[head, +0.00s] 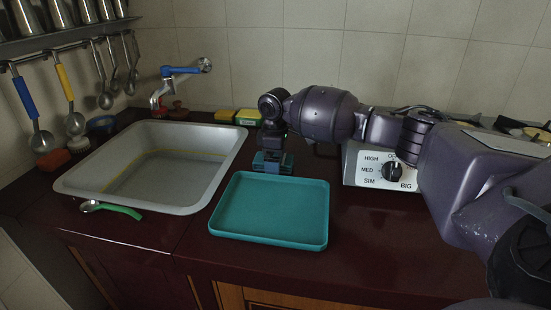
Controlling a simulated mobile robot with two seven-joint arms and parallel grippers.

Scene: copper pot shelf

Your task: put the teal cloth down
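The teal cloth (272,166) shows as a small blue-teal block behind the far edge of the teal tray and right of the sink. My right gripper (271,152) points down directly over it, at the end of the arm coming in from the right. The fingertips are small and dark against the cloth, so I cannot tell whether they are shut on it. I also cannot tell whether the cloth touches the counter. My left gripper is out of view.
The empty teal tray (270,236) lies on the dark red counter (350,240). A grey sink (100,187) with a green-handled utensil (112,209) at its front edge is left. Yellow-green sponges (248,117) lie behind. A stove control box (380,168) stands right.

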